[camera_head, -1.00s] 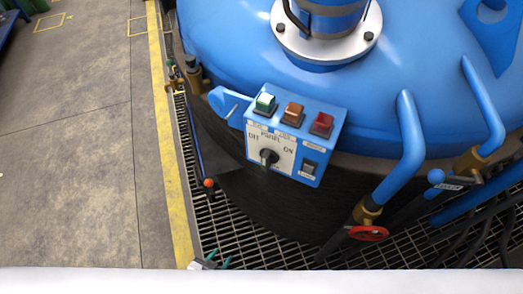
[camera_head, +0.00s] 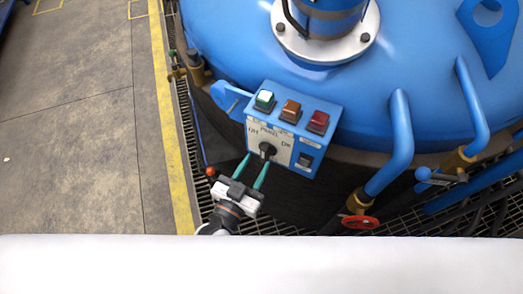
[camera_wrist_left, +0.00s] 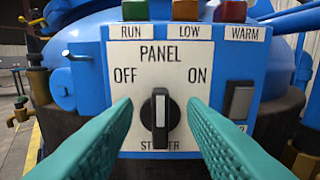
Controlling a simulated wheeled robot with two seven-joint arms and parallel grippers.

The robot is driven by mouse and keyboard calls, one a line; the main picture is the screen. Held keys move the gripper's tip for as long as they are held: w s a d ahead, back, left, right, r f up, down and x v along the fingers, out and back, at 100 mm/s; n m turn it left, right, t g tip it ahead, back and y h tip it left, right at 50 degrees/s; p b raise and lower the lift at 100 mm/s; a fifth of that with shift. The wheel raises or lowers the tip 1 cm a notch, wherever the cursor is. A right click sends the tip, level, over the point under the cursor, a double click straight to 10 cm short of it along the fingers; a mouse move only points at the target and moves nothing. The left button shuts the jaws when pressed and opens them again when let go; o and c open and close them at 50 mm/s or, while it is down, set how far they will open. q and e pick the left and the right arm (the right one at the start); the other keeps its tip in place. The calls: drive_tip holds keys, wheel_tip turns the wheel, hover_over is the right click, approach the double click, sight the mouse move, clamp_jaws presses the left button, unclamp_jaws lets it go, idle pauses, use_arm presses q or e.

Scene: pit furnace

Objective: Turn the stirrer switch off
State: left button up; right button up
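The stirrer switch is a black rotary knob (camera_head: 267,150) on the white face of the blue control panel (camera_head: 292,123). In the left wrist view the knob (camera_wrist_left: 160,118) stands upright, its pale line vertical, between the printed words OFF at left and ON at right. The label below it is partly hidden by the knob. My left gripper (camera_head: 258,160) is open, with its two green fingers pointing at the panel. In the left wrist view the fingers of my left gripper (camera_wrist_left: 160,106) lie one on each side of the knob, apart from it. My right gripper is not in view.
Green, orange and red buttons (camera_head: 290,112) top the panel, labelled RUN, LOW and WARM. A black rocker switch (camera_head: 305,160) sits at its lower right. The blue furnace lid (camera_head: 400,60) is behind. Blue pipes and a red valve wheel (camera_head: 360,222) stand to the right.

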sight(263, 153)
use_arm(q)
drive_tip(key=x, duration=0.4)
drive_tip(key=shift+w+d, duration=0.1)
drive_tip(key=shift+c, duration=0.6)
clamp_jaws()
